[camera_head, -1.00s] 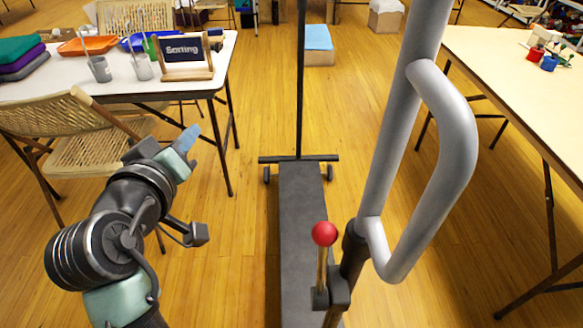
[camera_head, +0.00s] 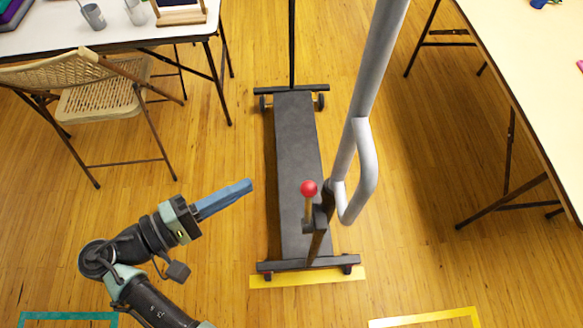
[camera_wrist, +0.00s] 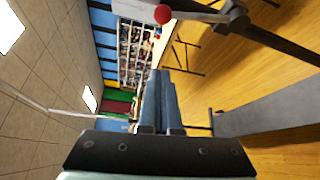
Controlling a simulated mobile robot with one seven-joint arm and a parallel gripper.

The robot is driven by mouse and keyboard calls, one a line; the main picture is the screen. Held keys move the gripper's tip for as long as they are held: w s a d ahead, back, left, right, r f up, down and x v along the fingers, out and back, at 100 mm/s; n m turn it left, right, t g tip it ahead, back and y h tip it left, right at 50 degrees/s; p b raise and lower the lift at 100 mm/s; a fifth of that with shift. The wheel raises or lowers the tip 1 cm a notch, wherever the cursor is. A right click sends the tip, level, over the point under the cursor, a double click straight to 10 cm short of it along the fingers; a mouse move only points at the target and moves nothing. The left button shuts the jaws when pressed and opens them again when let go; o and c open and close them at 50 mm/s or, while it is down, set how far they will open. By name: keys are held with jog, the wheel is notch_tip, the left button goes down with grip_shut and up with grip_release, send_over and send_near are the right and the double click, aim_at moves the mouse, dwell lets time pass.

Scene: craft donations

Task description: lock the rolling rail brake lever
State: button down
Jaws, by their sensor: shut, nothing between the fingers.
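The brake lever is a thin stalk with a red ball knob (camera_head: 309,188), standing upright on a dark bracket on the near post of the rolling rail (camera_head: 292,170). In the wrist view the red knob (camera_wrist: 162,14) is at the top, with its stalk running right to the bracket. My gripper (camera_head: 247,186) has long blue fingers, shut with nothing between them. It points right, to the left of the knob and apart from it. The fingers also show in the wrist view (camera_wrist: 158,85).
A grey tube handle (camera_head: 368,170) rises right of the lever. A folding chair (camera_head: 95,105) and table (camera_head: 120,32) stand at the left, another table (camera_head: 535,75) at the right. Yellow tape (camera_head: 308,278) lies under the rail's near end. Wooden floor between is clear.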

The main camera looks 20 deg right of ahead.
aim_at(308, 206)
dwell(0.3)
jog(key=s+d+p, duration=0.1)
jog(key=d+p, duration=0.2)
jog(key=d, duration=0.6)
jog(key=shift+s+d+f+p, duration=0.15)
jog(key=shift+s+p, duration=0.1)
jog(key=shift+p, duration=0.05)
